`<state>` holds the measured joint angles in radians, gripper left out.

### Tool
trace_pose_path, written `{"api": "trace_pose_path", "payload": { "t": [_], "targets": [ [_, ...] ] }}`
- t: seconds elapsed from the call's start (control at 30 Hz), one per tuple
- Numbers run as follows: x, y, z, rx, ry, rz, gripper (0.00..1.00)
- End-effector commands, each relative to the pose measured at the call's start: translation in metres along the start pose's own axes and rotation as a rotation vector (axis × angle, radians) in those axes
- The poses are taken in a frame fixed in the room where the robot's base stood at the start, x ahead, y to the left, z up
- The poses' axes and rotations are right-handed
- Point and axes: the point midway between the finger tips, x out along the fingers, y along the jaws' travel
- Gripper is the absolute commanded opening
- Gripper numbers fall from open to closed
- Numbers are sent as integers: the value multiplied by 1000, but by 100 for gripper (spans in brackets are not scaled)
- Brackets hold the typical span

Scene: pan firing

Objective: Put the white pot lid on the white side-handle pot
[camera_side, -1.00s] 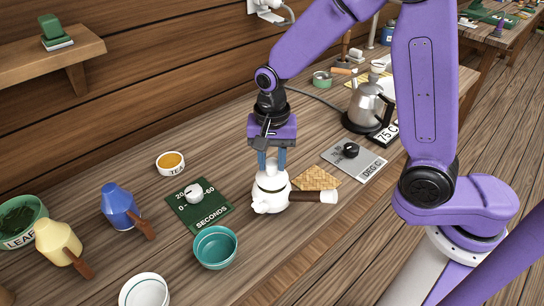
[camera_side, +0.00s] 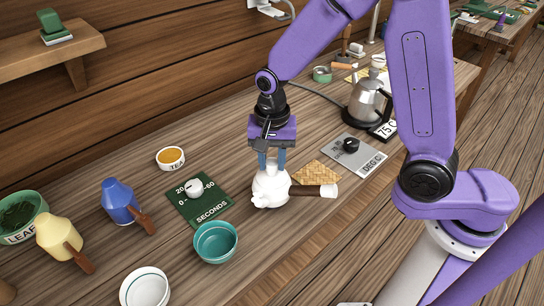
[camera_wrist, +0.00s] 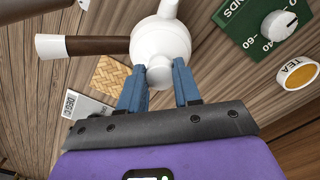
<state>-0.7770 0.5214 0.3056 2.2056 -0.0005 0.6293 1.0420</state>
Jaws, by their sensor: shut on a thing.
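The white side-handle pot (camera_side: 268,196) stands upright on the wooden bench, its brown handle with a white end pointing right. It also shows in the wrist view (camera_wrist: 163,30). The white pot lid (camera_side: 270,176) is at the pot's mouth and looks seated, with no clear gap in the side view. Its round knob shows in the wrist view (camera_wrist: 160,73). My gripper (camera_side: 271,163) points straight down over the pot, its blue fingers shut on the lid's knob. The fingers (camera_wrist: 160,84) hide part of the lid's near edge.
A woven mat (camera_side: 317,173) lies beside the pot's handle. A green seconds dial (camera_side: 213,208) and a teal bowl (camera_side: 215,242) are left of the pot. The temperature plate (camera_side: 356,154) and a steel kettle (camera_side: 368,105) stand behind right.

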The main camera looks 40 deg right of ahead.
Motion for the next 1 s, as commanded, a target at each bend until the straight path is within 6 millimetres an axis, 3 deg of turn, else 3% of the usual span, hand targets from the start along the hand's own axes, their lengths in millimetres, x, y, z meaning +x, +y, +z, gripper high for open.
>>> {"api": "trace_pose_path", "payload": {
  "t": [0.17,0.2,0.27,0.3,0.67,0.83,1.0],
  "targets": [
    [0,0,0,0,0,0,0],
    [0,0,0,0,0,0,39],
    [0,0,0,0,0,0,59],
    [0,0,0,0,0,0,62],
    [-5,0,0,0,1,-2,62],
    [-26,-1,-1,0,3,-5,62],
    [-62,-1,-1,0,5,-8,62]
  ]
}}
